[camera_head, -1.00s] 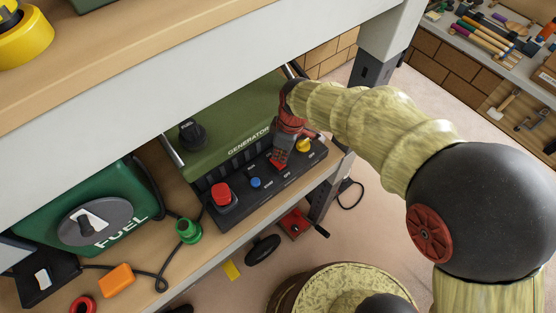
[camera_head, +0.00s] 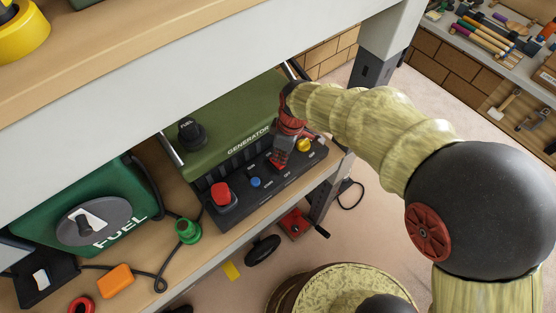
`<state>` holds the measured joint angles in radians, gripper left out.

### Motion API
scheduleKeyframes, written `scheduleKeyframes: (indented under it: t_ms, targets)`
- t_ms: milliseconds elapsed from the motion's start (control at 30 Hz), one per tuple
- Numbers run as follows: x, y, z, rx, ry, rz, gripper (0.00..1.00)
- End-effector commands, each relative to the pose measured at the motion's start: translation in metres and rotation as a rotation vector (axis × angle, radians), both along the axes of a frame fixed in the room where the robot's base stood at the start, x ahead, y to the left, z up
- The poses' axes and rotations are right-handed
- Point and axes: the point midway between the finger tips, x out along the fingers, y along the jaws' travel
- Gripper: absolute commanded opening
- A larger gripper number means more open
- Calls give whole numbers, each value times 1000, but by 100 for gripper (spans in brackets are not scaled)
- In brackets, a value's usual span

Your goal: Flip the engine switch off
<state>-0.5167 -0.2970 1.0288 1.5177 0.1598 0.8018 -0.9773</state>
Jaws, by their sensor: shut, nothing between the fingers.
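The green generator (camera_head: 235,118) stands on the shelf, with a black control panel (camera_head: 240,205) along its front. On the panel are a red knob (camera_head: 222,195) at the left, a small blue button (camera_head: 255,182) and a yellow knob (camera_head: 304,145) at the right. My gripper (camera_head: 278,164) is shut and empty, with its red and black fingers down at the panel between the blue button and the yellow knob. An "OFF" label shows just in front of the fingertips. The engine switch is not clearly visible; the fingers may hide it. I cannot tell whether they touch it.
A shelf board (camera_head: 190,60) overhangs the generator above and to the left. A green fuel can (camera_head: 62,208), a green cap (camera_head: 188,230) and an orange block (camera_head: 115,281) lie to the left. A shelf post (camera_head: 375,65) stands behind my arm.

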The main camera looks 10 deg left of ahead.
Motion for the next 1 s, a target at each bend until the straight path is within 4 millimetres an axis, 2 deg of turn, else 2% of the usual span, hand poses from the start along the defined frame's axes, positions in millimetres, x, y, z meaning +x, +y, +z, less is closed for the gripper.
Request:
scheduleKeyframes:
  t_ms: [1000]
  targets:
    - [0,0,-14,0,0,0,0]
